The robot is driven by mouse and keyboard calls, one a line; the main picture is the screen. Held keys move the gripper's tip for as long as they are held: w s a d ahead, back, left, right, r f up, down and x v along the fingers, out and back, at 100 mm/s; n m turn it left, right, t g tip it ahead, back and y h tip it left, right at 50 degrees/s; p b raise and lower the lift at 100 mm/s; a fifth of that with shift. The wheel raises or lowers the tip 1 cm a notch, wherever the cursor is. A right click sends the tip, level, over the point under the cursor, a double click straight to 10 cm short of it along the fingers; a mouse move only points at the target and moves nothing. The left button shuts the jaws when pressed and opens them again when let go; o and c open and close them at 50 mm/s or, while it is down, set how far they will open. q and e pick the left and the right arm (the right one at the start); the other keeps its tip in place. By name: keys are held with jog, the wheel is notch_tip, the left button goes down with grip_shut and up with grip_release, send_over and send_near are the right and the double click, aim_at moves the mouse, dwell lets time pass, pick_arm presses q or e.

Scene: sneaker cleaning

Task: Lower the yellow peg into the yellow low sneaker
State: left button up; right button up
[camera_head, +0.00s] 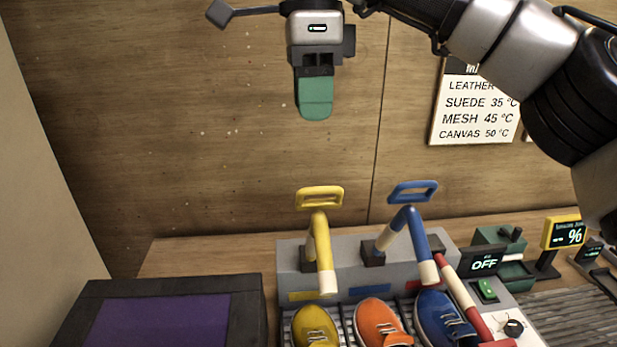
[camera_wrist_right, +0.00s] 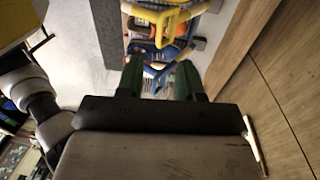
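The yellow peg (camera_head: 322,245) stands on the grey dryer block, with a loop handle on top and a cream tip. Its tip hangs just above and behind the yellow low sneaker (camera_head: 315,328), which is cut off by the lower picture edge. My right gripper (camera_head: 315,110) points down, well above the yellow peg's handle, touching nothing. In the right wrist view its green fingers (camera_wrist_right: 158,80) are apart with nothing held between them. The yellow handle (camera_wrist_right: 168,18) shows beyond them at the top, with blue parts nearer. My left gripper is not in view.
An orange sneaker (camera_head: 379,323) and a blue sneaker (camera_head: 441,318) stand to the right. A blue peg (camera_head: 415,238) and a red peg (camera_head: 463,298) are close by. A dark tray with a purple surface (camera_head: 160,322) lies at left. The wooden wall (camera_head: 200,130) is behind.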

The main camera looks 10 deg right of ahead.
jog(key=f, duration=0.3)
jog(key=s+f, duration=0.1)
jog(key=f, duration=0.6)
jog(key=shift+s+f+b, duration=0.1)
jog(key=shift+s+b, duration=0.05)
jog(key=shift+b, duration=0.25)
jog(key=shift+c, duration=0.5)
grip_shut()
